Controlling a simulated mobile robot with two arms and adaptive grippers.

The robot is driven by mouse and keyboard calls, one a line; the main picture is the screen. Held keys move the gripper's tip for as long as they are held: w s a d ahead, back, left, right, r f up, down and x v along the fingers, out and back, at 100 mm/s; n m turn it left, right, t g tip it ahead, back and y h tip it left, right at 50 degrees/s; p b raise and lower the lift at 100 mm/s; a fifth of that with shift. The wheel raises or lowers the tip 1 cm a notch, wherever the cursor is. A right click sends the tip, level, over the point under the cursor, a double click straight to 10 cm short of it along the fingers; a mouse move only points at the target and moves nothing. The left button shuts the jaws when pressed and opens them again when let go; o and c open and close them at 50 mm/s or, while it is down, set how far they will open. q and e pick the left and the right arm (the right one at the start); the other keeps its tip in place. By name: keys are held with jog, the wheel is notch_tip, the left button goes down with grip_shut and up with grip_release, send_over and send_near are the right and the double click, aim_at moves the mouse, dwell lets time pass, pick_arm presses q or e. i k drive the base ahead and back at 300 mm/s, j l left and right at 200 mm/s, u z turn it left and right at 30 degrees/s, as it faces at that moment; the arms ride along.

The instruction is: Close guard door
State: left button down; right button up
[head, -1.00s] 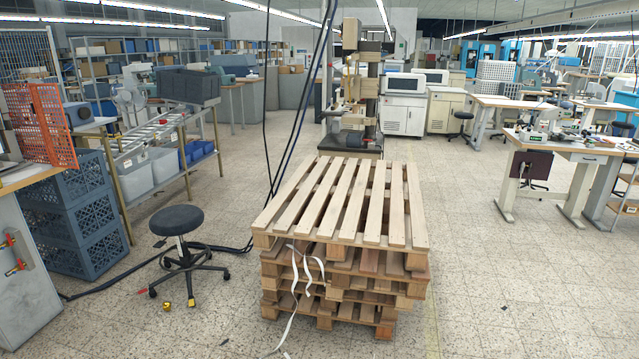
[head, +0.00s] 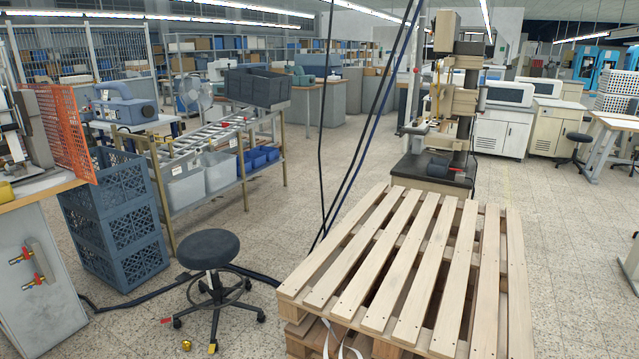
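An orange mesh panel (head: 59,130), which looks like the guard door, stands upright at the left in the head view. It sticks out over the front edge of a wooden-topped bench (head: 45,187), beside a grey machine (head: 24,130) that is cut off by the left picture edge. The panel looks swung open, away from the machine. Its hinge and any handle are not clear. Neither of my grippers shows in the head view.
Stacked blue-grey crates (head: 120,220) stand right of the bench. A black stool (head: 208,250) stands on the floor in front of them. A pallet stack (head: 420,270) fills the lower right. A cable (head: 130,298) runs along the floor. Some floor is free between bench and stool.

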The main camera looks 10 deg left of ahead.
aim_at(56, 99)
jog(key=i+j+u, duration=0.25)
jog(key=i+u, duration=0.2)
jog(key=i+j+u, duration=0.1)
jog(key=i+u, duration=0.8)
jog(key=i+l+u, duration=0.2)
jog(key=i+u, duration=0.25)
jog(key=k, duration=0.1)
